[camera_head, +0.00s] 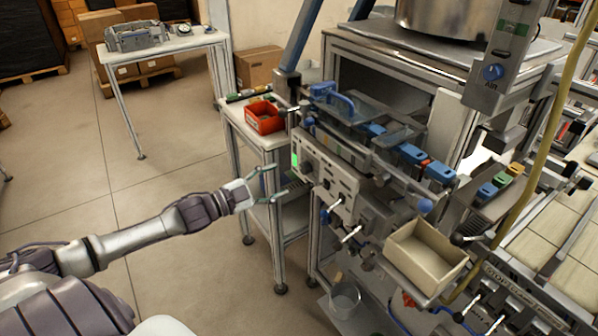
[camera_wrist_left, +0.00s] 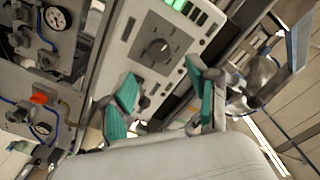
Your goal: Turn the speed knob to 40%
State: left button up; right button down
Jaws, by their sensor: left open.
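The speed knob (camera_wrist_left: 157,49) is a dark round dial with a scale around it on a light grey control panel (camera_wrist_left: 130,40). In the head view the panel (camera_head: 323,180) is on the front of the machine, with a lit green display (camera_head: 295,158) at its left end. My left gripper (camera_head: 273,183) is open and empty in front of the panel's left part, apart from it. In the left wrist view its teal-padded fingers (camera_wrist_left: 160,84) are spread, with the knob beyond and between them. The knob's exact setting is too small to read. My right gripper is not in view.
A smaller black knob (camera_wrist_left: 143,102) is below the dial. Pressure gauges (camera_wrist_left: 57,18) are at the left of the wrist view. In the head view, a red bin (camera_head: 264,118) stands on a side table behind my gripper, and a beige box (camera_head: 425,255) is at right.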

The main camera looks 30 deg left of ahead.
aim_at(302, 170)
pick_arm(q)
jog(key=x, duration=0.7)
jog(key=shift+w+d, duration=0.1)
jog(key=shift+w, duration=0.25)
grip_shut()
jog(key=shift+m, duration=0.4)
jog(key=m, duration=0.2)
jog(key=m+b, duration=0.1)
jog(key=m, duration=0.1)
jog(key=shift+f+m, duration=0.2)
jog(key=shift+m, duration=0.1)
jog(key=shift+m+b, duration=1.05)
jog(key=shift+m, duration=1.55)
jog(key=shift+r, duration=0.1)
